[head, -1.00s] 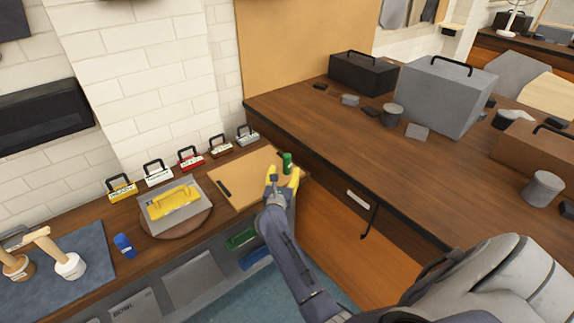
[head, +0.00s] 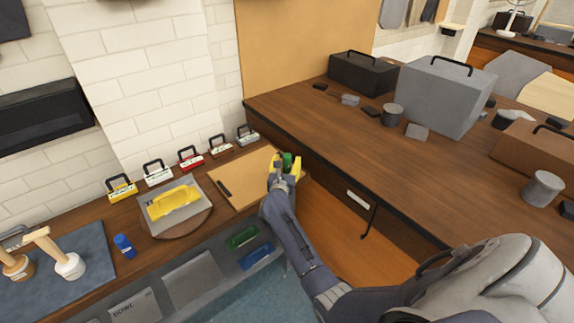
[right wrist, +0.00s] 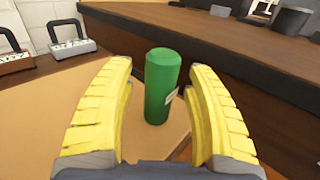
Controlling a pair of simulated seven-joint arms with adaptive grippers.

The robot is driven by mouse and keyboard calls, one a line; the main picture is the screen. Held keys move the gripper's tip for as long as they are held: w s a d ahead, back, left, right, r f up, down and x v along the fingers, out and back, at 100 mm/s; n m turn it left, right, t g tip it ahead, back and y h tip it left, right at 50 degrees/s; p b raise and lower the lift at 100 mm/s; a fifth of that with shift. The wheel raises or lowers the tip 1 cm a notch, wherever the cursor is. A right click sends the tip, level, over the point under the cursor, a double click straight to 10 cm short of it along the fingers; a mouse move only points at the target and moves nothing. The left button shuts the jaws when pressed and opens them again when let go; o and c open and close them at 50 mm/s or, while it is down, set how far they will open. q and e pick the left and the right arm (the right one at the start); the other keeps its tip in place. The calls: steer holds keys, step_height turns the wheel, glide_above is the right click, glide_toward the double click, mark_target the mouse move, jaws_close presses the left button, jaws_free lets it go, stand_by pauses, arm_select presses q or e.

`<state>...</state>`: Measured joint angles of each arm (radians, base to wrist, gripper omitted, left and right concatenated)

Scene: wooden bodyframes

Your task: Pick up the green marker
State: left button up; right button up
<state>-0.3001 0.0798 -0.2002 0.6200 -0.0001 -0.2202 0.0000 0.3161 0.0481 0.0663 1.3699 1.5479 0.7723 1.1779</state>
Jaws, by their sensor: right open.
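The green marker (head: 287,160) stands upright near the right end of the tan board on the lower bench. In the right wrist view the green marker (right wrist: 160,85) is a thick green cylinder with a small pale label, between the yellow fingers. My right gripper (head: 285,166) has its fingers open on either side of it; it also shows in the right wrist view (right wrist: 160,110). Gaps show between the marker and both fingers. The marker's lower part is hidden in the head view. My left gripper is not in view.
The tan board (head: 240,180) holds a small black item (head: 224,188). The taller bench (head: 330,125) rises close on the right. Several small labelled cases, such as the red one (head: 191,158), line the wall.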

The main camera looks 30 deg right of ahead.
steer(key=shift+c, duration=0.5)
jaws_close()
